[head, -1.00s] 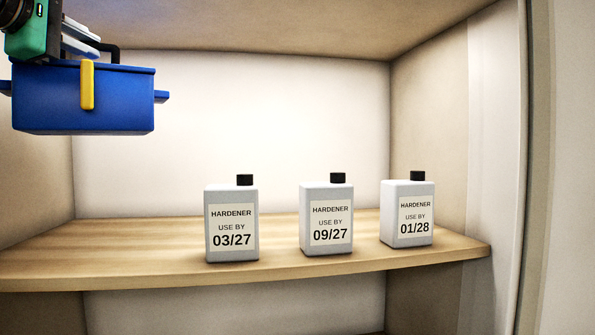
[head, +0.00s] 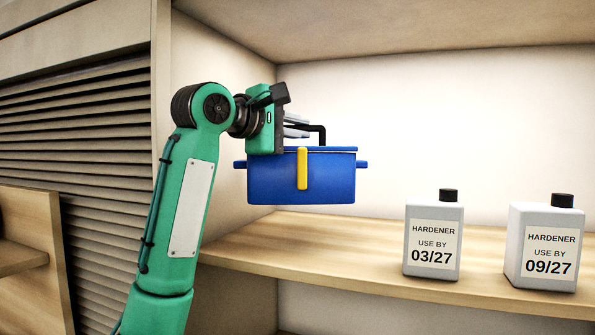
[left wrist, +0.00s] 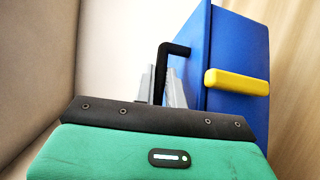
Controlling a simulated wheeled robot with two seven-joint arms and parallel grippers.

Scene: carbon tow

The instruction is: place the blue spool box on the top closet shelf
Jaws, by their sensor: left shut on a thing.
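The blue spool box (head: 270,182) with a yellow latch hangs level at the left part of the closet, appearing a little above the wooden shelf (head: 330,248). My left gripper (head: 312,133) is shut on the box's black handle; in the left wrist view its fingers (left wrist: 165,88) close at the black handle beside the blue box (left wrist: 235,55). The box hides part of the back wall and the shelf's rear left corner. My right gripper is in no current view.
White hardener bottles stand on the shelf to the right: one marked 03/27 (head: 433,240) and one marked 09/27 (head: 545,245). The shelf's left end is bare. A louvred door (head: 85,130) is left of the closet.

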